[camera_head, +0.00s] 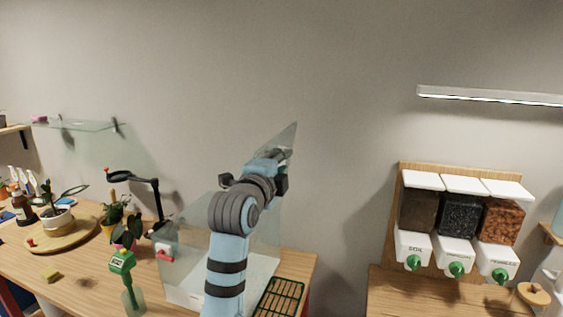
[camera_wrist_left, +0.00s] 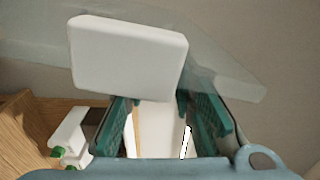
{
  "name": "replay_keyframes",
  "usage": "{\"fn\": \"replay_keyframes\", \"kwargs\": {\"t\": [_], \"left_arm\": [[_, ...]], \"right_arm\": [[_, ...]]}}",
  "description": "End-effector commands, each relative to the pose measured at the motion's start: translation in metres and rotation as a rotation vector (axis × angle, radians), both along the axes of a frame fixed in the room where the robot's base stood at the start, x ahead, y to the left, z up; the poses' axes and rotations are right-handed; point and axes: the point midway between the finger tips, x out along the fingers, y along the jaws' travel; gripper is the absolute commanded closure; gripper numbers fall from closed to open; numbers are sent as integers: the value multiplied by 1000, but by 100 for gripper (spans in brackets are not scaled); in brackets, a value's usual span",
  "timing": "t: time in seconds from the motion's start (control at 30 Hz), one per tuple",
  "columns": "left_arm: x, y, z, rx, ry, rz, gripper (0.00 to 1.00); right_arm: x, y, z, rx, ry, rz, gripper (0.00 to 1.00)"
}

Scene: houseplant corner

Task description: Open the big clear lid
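The big clear lid (camera_head: 278,143) stands tilted up above the clear box (camera_head: 185,240) on the wooden table. In the left wrist view, its clear panel (camera_wrist_left: 225,70) slants across the top, with a white block (camera_wrist_left: 128,57) that looks like its handle. My left gripper (camera_head: 272,172) is at the raised lid, partly hidden by its own wrist in the head view. In the wrist view, its teal fingers (camera_wrist_left: 158,108) are spread apart just below the white block, with nothing clearly held between them. Contact with the lid cannot be told. My right gripper is not in view.
A green tool (camera_head: 122,264), a black lamp (camera_head: 145,182) and a potted plant on a round board (camera_head: 75,236) stand left of the box. A green rack (camera_head: 280,297) lies right of it. Dispensers (camera_head: 458,215) hang at right. A glass shelf (camera_head: 80,125) is on the wall.

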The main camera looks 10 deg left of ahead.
Motion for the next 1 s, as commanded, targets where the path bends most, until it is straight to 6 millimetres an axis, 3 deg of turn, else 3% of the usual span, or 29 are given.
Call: {"fn": "replay_keyframes", "kwargs": {"t": [0.37, 0.47, 0.8, 1.0], "left_arm": [[-5, -1, 3, -1, -7, -3, 70], [-21, 1, 3, -1, -9, -2, 70], [-107, 9, 3, -3, -7, -2, 70], [-121, 10, 2, -1, -4, -1, 70]], "right_arm": [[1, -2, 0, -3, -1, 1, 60], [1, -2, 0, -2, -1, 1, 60], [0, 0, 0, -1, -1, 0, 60], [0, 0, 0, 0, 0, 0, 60]]}}
